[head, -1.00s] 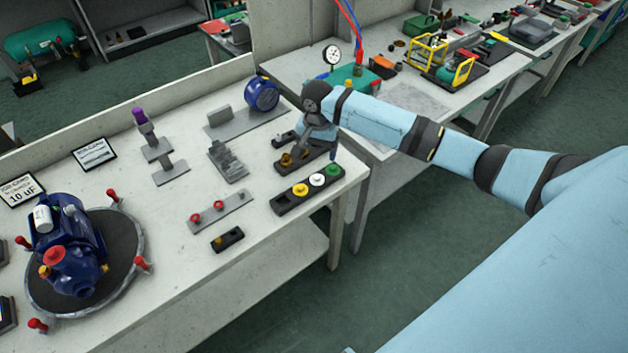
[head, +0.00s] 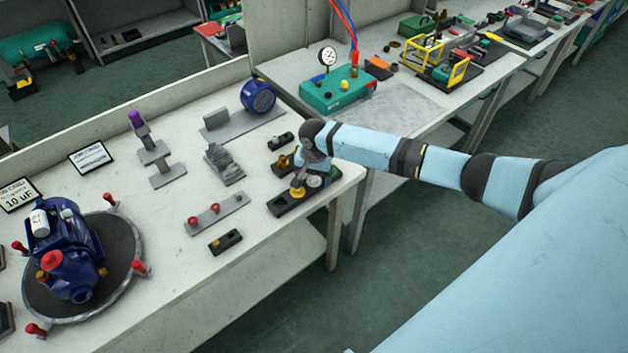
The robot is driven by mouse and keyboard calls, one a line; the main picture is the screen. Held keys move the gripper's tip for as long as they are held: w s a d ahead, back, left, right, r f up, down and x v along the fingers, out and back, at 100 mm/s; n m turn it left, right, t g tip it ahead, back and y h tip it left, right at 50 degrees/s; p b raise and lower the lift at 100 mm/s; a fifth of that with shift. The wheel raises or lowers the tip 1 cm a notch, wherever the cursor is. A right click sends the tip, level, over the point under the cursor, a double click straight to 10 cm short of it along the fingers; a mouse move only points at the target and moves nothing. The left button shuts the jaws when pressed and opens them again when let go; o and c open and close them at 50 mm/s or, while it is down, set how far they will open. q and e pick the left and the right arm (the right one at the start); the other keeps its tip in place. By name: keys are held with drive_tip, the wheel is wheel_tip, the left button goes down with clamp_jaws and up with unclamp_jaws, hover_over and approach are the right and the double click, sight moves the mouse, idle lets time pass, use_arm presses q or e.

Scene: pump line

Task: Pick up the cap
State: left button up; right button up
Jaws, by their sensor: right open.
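A black tray (head: 283,207) near the right end of the bench holds round caps. The green cap is mostly hidden behind my right wrist. My right gripper (head: 298,184) is open and points down just above the yellow cap; whether it touches the cap is too small to tell. My left gripper is not in view.
A black holder with brass parts (head: 281,165) lies just behind the tray. A grey strip with red knobs (head: 216,215) and a small black block (head: 225,242) lie to the left. A blue pump (head: 65,250) stands on a round plate.

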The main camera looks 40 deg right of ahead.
clamp_jaws()
drive_tip(key=shift+r, duration=0.1)
idle(0.3)
